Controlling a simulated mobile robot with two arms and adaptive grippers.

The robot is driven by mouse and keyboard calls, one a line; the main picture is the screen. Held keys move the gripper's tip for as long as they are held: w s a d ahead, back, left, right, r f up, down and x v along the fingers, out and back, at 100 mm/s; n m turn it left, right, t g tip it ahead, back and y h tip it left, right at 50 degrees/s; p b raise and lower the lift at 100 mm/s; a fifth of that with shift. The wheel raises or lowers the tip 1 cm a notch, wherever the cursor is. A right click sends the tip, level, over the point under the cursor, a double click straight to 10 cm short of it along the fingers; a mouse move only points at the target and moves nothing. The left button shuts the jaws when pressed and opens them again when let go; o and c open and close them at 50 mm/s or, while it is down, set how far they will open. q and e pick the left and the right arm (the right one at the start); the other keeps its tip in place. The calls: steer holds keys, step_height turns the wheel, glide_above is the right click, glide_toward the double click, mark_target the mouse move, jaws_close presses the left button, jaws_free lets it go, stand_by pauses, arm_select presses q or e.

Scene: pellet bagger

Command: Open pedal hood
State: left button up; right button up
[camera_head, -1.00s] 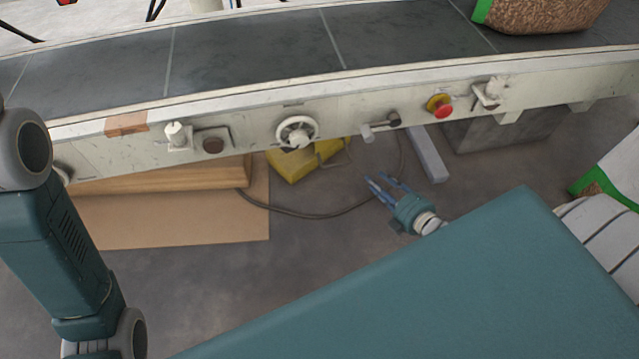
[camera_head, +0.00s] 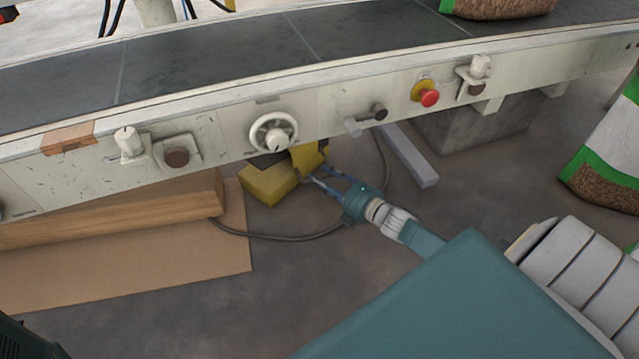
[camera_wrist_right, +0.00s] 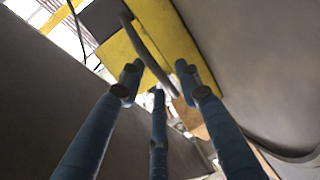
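The yellow pedal unit (camera_head: 268,184) sits on the floor under the conveyor. A second yellow part, seemingly its hood (camera_head: 309,157), stands tilted at its right, with a dark area between them. In the right wrist view, yellow panels (camera_wrist_right: 180,45) fill the top middle, and a dark curved bar (camera_wrist_right: 146,48) crosses in front of them. My right gripper (camera_head: 322,180) is at the hood's lower right. Its fingers are spread in the wrist view (camera_wrist_right: 157,80), with the bar's lower end between the tips; contact cannot be told. My left gripper is out of view.
The conveyor frame (camera_head: 330,115) with knobs and a red button (camera_head: 429,98) runs just above the pedal. A cable (camera_head: 290,237) lies on the floor. A wooden beam (camera_head: 120,210) lies on cardboard at left. A grey bar (camera_head: 408,158) is right of my gripper.

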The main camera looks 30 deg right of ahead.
steer(key=shift+x, duration=0.75)
jaws_close()
steer(key=shift+s, duration=0.1)
